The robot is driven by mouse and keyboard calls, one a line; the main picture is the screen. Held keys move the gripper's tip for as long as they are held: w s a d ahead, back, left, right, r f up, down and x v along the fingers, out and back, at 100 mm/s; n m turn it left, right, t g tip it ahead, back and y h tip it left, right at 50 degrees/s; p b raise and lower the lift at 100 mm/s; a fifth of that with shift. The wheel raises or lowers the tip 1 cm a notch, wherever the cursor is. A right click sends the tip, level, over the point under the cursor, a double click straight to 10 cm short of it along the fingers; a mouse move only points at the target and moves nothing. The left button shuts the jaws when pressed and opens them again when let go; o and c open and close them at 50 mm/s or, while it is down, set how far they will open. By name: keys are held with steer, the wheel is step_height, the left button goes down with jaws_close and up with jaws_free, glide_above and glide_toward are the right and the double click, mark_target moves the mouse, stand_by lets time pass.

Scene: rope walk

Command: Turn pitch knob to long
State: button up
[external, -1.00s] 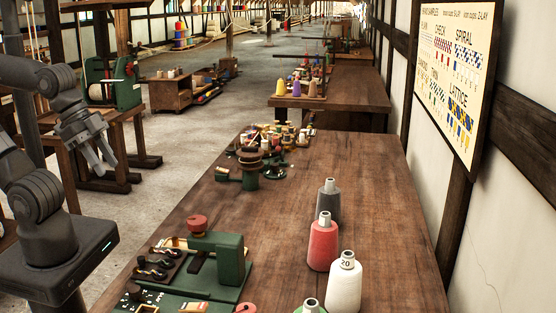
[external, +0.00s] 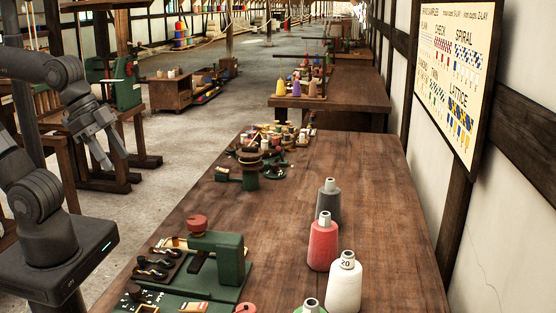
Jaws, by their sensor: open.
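A green machine (external: 222,262) stands at the near left of the long wooden table. A red-brown knob (external: 197,223) sits on top of it. A small dark knob (external: 134,291) sits on its green plate at the lower left, beside white marks too small to read. I cannot tell which knob sets the pitch, or its setting. My gripper (external: 115,161) is open and empty at the left. Its fingers point down, and in the picture it is above and left of the machine, apart from it. The machine's near part is cut off by the bottom edge.
A spool stand (external: 249,168) and small clutter are farther back. The table's middle is mostly clear.

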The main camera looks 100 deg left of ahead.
steer(key=w+a+r+g+y, duration=0.1)
steer(key=w+a+r, duration=0.2)
steer(key=w+a, duration=0.35)
steer(key=w+a+r, duration=0.3)
steer(key=w, duration=0.6)
steer(key=w+a+f+m+g, duration=0.1)
steer(key=w+a, duration=0.5)
steer(key=a, duration=0.3)
steer(key=w+a+f, duration=0.2)
steer(key=w+a, duration=0.4)
steer(key=a, duration=0.2)
steer(key=n+t+h, duration=0.1)
glide_above(275, 164)
steer(key=s, duration=0.5)
step_height(275, 164, down, 21)
steer(key=x, duration=1)
steer(key=shift+w+d+f, duration=0.15)
steer(key=shift+w+f, duration=0.1)
steer(key=shift+f, duration=0.05)
